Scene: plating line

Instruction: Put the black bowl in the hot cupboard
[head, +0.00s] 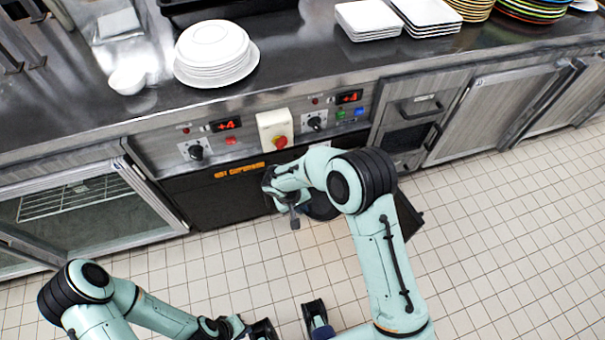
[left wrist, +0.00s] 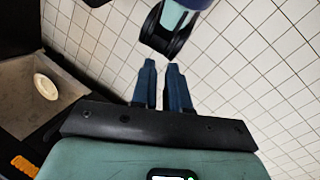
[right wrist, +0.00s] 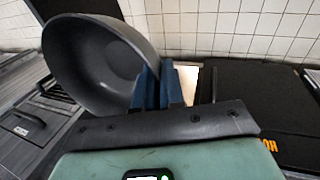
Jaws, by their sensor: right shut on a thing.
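The black bowl (right wrist: 95,65) is large in the right wrist view, tilted with its hollow towards the camera. My right gripper (right wrist: 161,70) is shut on its rim. In the head view my right gripper (head: 290,208) is low before the counter, and the bowl (head: 320,207) is mostly hidden by my arm. The hot cupboard (head: 215,195) has a black front with orange lettering. Its pale inside (left wrist: 70,65) shows in the left wrist view, so it stands open beside the lettered panel. My left gripper (left wrist: 161,72) is empty, fingers slightly apart, above the floor.
A white dish (left wrist: 45,87) sits inside the cupboard. A black panel (head: 412,212) juts out over the floor right of my right arm, probably an open door. White plates (head: 212,60) and a small white bowl (head: 127,80) stand on the counter. The tiled floor at right is clear.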

